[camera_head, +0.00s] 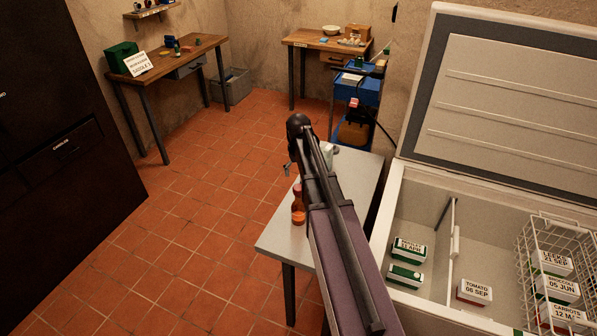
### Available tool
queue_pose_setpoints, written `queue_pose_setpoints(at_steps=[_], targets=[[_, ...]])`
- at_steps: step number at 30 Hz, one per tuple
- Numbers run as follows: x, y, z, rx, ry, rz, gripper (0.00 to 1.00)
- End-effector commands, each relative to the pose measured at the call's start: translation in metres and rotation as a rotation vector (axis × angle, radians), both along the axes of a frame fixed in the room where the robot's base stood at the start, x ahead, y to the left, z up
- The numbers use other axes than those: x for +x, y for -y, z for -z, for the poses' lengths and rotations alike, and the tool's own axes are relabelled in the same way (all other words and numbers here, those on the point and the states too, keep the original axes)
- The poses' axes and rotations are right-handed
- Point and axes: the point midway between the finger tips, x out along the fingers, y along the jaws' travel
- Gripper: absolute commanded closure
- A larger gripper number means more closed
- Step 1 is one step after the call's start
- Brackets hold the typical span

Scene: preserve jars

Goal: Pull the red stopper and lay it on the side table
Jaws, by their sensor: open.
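An orange-brown bottle (298,209) stands upright near the left edge of a light grey table (275,240). Its red stopper (297,189) sits at its top. My arm reaches across this table and covers much of it. My gripper (289,168) shows only in small part at the arm's far end, above and slightly left of the bottle in the picture. It is open, and nothing shows between its fingers. I cannot tell its height above the table or its distance from the stopper. I cannot tell for sure which table is the side table.
An open chest freezer (395,205) with labelled boxes and a wire basket (547,262) stands at the right. A blue cart (363,90) is behind the grey table. Wooden tables (163,66) (319,42) stand farther back. The tiled floor at the left is clear.

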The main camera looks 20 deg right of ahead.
Motion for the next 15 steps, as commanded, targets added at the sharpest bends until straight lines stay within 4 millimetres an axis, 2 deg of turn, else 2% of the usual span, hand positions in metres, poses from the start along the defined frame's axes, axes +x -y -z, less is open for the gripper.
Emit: queue_pose_setpoints(at_steps=[1, 15], targets=[[0.0, 0.0, 0.008, 0.0, 0.0, 0.0, 0.01], [0.0, 0.0, 0.043, 0.0, 0.0, 0.0, 0.01]])
